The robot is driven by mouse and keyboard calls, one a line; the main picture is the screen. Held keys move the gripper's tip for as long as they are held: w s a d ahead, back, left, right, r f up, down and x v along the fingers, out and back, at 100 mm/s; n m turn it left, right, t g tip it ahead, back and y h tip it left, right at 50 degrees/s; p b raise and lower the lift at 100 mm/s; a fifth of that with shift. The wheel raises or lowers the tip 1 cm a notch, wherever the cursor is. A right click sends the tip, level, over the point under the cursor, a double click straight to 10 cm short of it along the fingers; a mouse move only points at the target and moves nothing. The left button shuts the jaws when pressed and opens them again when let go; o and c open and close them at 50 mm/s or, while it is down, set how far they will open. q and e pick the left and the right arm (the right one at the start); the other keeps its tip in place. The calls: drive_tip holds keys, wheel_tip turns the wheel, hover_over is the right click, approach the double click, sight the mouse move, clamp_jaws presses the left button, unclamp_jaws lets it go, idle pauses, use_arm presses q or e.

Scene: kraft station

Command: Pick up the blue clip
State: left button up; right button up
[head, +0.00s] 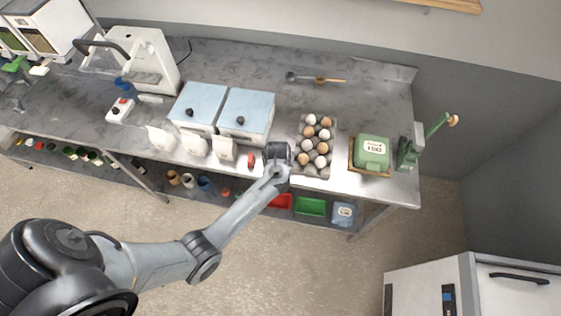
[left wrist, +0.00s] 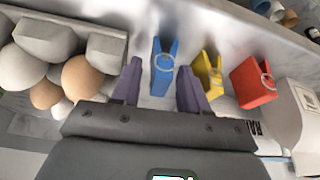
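The blue clip (left wrist: 163,68) lies on the metal counter in the left wrist view, its prongs pointing away from my gripper. My left gripper (left wrist: 158,82) is open, with one purple-grey finger on each side of the clip and a gap visible on both sides. I cannot tell how far above the counter the fingers are. In the head view my left gripper (head: 277,154) is at the counter's front edge and hides the blue clip. My right gripper is not in view.
A yellow clip (left wrist: 208,72) and a red clip (left wrist: 253,83) lie to the right of the blue one. An egg carton (head: 315,146) stands close by on the other side. White bags (head: 194,144), blue-lidded boxes (head: 246,112) and a green box (head: 371,152) stand along the counter.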

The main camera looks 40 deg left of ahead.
use_arm(q)
clamp_jaws()
drive_tip(key=shift+r, duration=0.1)
